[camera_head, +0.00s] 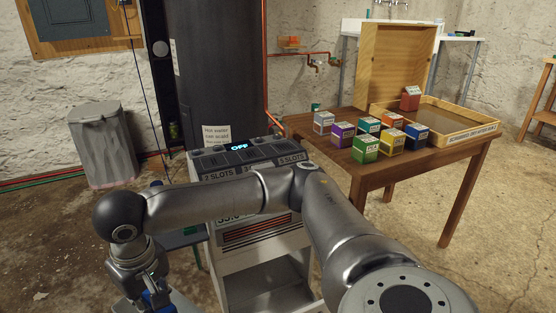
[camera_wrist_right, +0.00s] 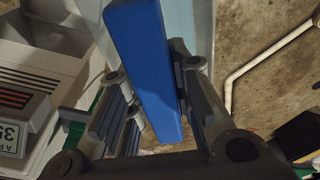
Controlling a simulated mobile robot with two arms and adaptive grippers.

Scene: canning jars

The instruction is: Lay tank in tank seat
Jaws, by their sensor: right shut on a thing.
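My right arm reaches across the front of the head view to the lower left. My right gripper (camera_head: 152,296) is there, pointing down, and is shut on a blue bar (camera_head: 160,292). In the wrist view, the fingers of the gripper (camera_wrist_right: 155,105) sit on both sides of the long blue bar (camera_wrist_right: 142,55). A pale blue surface (camera_wrist_right: 188,22) lies behind the bar; I cannot tell whether both are parts of the tank. The grey-white machine (camera_head: 232,262) has an open compartment (camera_head: 270,285) low in front, possibly the tank seat. My left gripper is out of view.
The machine's top panel (camera_head: 215,157) shows OFF. A wooden table (camera_head: 385,177) at right holds several coloured boxes, such as a green one (camera_head: 365,149), and an open wooden case (camera_head: 462,138). A grey bin (camera_head: 103,148) stands at left. A pale pipe (camera_wrist_right: 262,66) crosses the wrist view.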

